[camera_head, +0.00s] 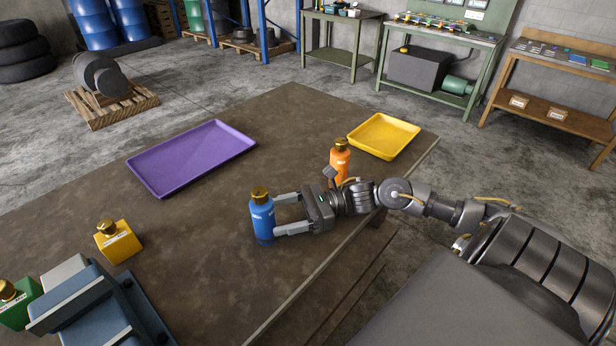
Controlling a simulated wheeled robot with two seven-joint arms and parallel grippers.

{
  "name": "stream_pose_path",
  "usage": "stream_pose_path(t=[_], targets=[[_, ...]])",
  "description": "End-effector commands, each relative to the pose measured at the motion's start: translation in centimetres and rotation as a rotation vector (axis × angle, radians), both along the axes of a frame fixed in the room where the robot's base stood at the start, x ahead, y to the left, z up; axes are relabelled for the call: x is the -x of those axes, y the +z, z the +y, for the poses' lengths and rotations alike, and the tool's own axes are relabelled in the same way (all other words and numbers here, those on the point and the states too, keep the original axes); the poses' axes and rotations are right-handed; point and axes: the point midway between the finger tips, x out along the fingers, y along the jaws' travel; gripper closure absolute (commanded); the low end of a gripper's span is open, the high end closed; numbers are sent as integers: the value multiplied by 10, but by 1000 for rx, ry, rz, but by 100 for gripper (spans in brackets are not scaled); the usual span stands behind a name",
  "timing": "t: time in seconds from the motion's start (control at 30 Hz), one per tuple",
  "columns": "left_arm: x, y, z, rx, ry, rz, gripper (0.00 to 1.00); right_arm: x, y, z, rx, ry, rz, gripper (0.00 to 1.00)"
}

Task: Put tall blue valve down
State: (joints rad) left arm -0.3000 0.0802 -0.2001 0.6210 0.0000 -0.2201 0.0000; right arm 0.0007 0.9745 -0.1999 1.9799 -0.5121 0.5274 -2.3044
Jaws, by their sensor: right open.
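The tall blue valve (262,220) is a blue cylinder with a brass top and stands upright on the brown table. My right gripper (275,215) comes in from the right. Its two fingers are open, with their tips right at the blue valve, one toward the back and one toward the front. I cannot tell whether a fingertip touches it. My left gripper is not in the view.
An orange valve (340,161) stands behind my right gripper. A purple tray (191,157) and a yellow tray (383,136) lie farther back. A yellow block valve (118,241), a green valve (17,304) and a blue-grey fixture (88,310) are at left. The table middle is clear.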

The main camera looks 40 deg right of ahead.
Motion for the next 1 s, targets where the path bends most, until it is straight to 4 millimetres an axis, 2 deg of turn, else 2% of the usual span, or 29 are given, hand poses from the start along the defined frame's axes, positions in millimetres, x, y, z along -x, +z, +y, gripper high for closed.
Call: stream_pose_path(t=[0.03,0.1,0.2,0.4,0.6,1.0], targets=[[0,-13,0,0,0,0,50,5,-10,-12,7,-2,5,34],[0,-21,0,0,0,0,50,12,-10,-27,7,0,5,34],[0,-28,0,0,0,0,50,21,-8,-46,7,1,5,34],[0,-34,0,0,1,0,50,31,-4,-72,2,-2,4,34],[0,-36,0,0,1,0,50,36,-2,-83,1,-1,1,34],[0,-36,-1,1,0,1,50,37,-1,-85,0,-1,0,34]])
